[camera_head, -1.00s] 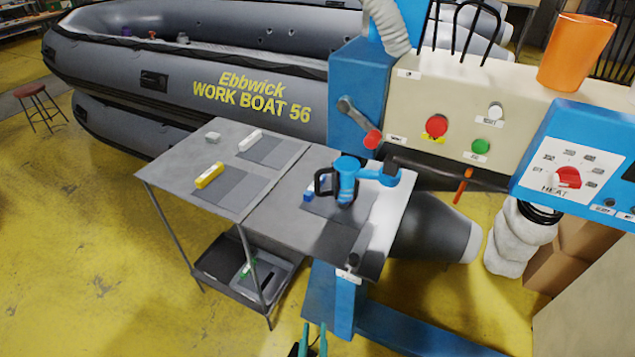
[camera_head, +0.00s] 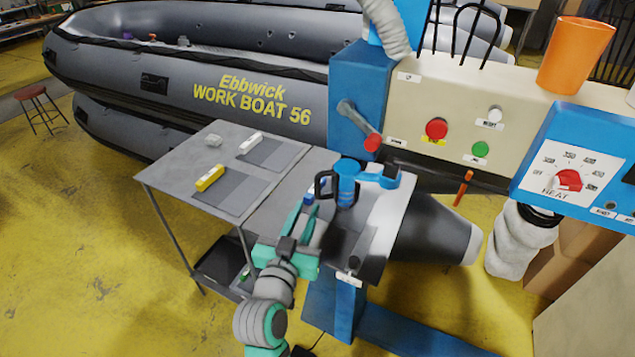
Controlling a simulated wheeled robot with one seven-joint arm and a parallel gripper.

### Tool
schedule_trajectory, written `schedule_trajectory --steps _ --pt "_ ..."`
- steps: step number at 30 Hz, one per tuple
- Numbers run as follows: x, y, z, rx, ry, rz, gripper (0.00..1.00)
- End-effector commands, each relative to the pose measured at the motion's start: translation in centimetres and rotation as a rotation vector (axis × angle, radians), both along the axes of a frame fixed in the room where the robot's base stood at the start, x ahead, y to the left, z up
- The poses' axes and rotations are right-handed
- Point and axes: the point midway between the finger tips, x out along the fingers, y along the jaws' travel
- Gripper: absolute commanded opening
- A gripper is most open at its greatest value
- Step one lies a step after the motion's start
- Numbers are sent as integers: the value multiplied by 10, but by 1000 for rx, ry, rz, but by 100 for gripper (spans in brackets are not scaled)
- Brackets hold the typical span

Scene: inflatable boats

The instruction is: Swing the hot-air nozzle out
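A blue upright fitting with a black loop handle (camera_head: 324,186) stands over the work table. It looks like the hot-air nozzle unit (camera_head: 347,184), and a short blue arm (camera_head: 375,176) runs from it to the right. Its outlet is too small to make out.
A lever with a red knob (camera_head: 371,142) sticks out from the blue column above the fitting. The control panel (camera_head: 455,105) is at the right. A grey cone (camera_head: 440,230) lies right.

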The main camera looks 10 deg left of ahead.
Motion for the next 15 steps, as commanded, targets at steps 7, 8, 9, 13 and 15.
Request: schedule_trajectory --steps 7,8,9,13,15 --pt "18 -3 4 4 -3 -6 22" --pt "22 -4 4 4 -3 -7 22" --pt "29 -5 4 3 -4 -7 22" --pt "52 -8 4 3 -4 -6 22" --pt "64 -10 4 5 -3 -5 22"
